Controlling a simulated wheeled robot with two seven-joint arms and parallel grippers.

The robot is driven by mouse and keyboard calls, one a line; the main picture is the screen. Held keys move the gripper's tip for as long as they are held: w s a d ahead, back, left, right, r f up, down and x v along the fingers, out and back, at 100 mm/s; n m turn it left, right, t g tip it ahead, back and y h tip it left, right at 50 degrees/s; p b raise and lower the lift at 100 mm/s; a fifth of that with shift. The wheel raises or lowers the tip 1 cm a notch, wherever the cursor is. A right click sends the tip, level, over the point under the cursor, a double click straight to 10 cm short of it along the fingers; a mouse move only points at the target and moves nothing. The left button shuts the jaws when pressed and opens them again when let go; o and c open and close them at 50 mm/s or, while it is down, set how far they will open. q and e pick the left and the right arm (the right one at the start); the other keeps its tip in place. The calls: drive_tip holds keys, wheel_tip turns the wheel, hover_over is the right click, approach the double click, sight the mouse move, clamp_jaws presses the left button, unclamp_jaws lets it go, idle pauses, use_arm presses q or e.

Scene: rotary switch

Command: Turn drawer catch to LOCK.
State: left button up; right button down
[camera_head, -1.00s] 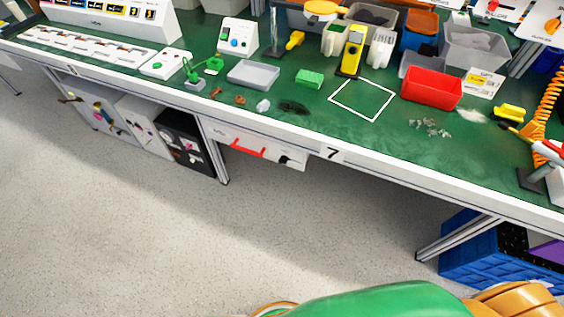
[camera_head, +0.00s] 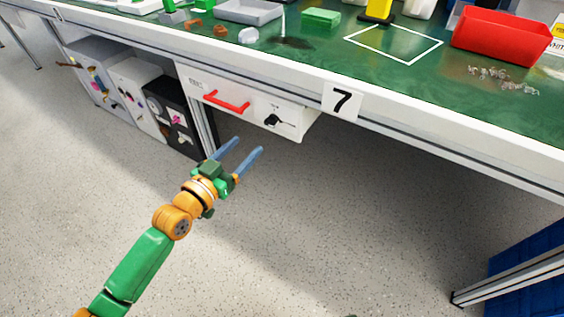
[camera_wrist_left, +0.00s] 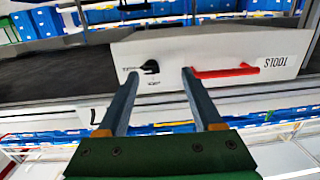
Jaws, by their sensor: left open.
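The drawer catch (camera_head: 278,121) is a black rotary knob on the right part of a white drawer front (camera_head: 247,113) under the bench. Its small printed labels are too small to read, so I cannot tell its setting. A red handle (camera_head: 227,103) is on the same front, left of the knob. My left gripper (camera_head: 249,144) is open and empty, in front of and below the drawer, apart from it. In the left wrist view the picture is upside down; the knob (camera_wrist_left: 151,66) shows between the open fingers (camera_wrist_left: 160,73), nearer the left one. My right gripper is not in view.
The green bench top (camera_head: 380,85) carries a red bin (camera_head: 500,38), a grey tray (camera_head: 248,12) and small parts. A label "7" (camera_head: 342,101) hangs at the bench edge. Cabinets (camera_head: 135,85) and a bench leg stand left of the drawer. The floor in front is clear.

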sight(268, 125)
use_arm(q)
drive_tip(key=shift+m+h, duration=0.3)
drive_tip(key=shift+h, duration=0.3)
drive_tip(key=w+d+b, duration=0.1)
drive_tip(key=w+d, duration=0.1)
drive_tip(key=w+d+r+b, duration=0.1)
drive_tip(key=w+d, duration=0.2)
drive_tip(key=shift+d+r, duration=0.1)
drive_tip(key=shift+r, duration=0.1)
drive_tip(key=shift+w+d+r, duration=0.1)
clamp_jaws()
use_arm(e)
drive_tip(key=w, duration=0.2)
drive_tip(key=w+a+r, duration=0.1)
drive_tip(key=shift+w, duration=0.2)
